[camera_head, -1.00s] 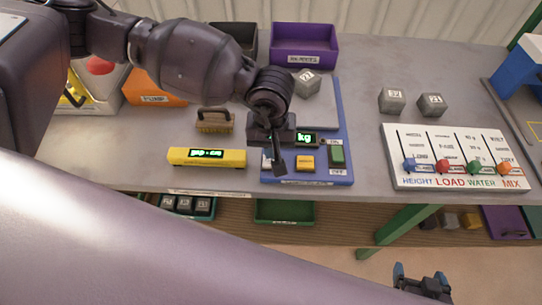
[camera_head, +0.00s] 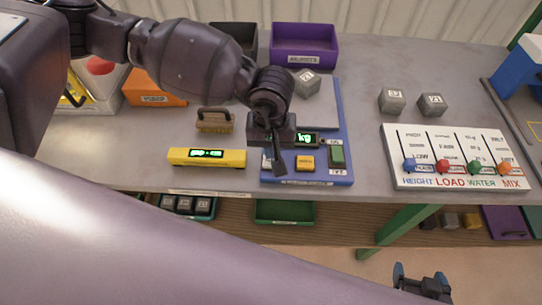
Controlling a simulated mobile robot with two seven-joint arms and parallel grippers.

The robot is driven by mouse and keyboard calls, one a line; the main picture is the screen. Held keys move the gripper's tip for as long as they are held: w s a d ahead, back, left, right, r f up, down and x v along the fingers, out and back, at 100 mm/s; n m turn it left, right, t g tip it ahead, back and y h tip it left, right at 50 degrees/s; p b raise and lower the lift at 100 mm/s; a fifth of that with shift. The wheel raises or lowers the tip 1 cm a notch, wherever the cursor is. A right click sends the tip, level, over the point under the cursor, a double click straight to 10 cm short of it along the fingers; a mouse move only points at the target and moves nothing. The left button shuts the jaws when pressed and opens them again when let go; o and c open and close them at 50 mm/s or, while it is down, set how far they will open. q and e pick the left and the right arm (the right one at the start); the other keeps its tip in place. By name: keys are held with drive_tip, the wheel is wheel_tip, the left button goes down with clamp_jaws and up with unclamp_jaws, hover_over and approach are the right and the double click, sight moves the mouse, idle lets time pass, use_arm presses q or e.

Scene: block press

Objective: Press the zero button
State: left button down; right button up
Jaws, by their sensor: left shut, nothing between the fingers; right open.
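A blue scale (camera_head: 345,128) stands on the table with a grey weighing plate, a display reading "kg" (camera_head: 306,138), a yellow button (camera_head: 304,164) and a green button (camera_head: 337,155). The small labels by the buttons are too blurred to tell which one is zero. My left gripper (camera_head: 279,168) is shut and empty, pointing down over the scale's front left part, just left of the yellow button. It hides part of the scale. I cannot tell whether its tips touch the panel. My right gripper (camera_head: 422,285) is open and empty at the bottom right, below the table's front edge.
A grey block (camera_head: 306,82) sits on the weighing plate. A slider panel (camera_head: 455,158) and two grey blocks (camera_head: 392,100) are to the right. A purple bin (camera_head: 304,45) stands behind.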

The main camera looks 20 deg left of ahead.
use_arm(q)
drive_tip(key=shift+f, duration=0.35)
use_arm(e)
drive_tip(key=shift+w+f, duration=0.15)
drive_tip(key=shift+w, duration=0.2)
use_arm(q)
drive_tip(key=shift+f+b, duration=0.1)
drive_tip(key=shift+b, duration=0.2)
use_arm(e)
drive_tip(key=shift+f, duration=0.1)
use_arm(q)
drive_tip(key=shift+f+b, duration=0.3)
drive_tip(key=shift+f, duration=0.1)
use_arm(e)
drive_tip(key=shift+s+f, duration=0.6)
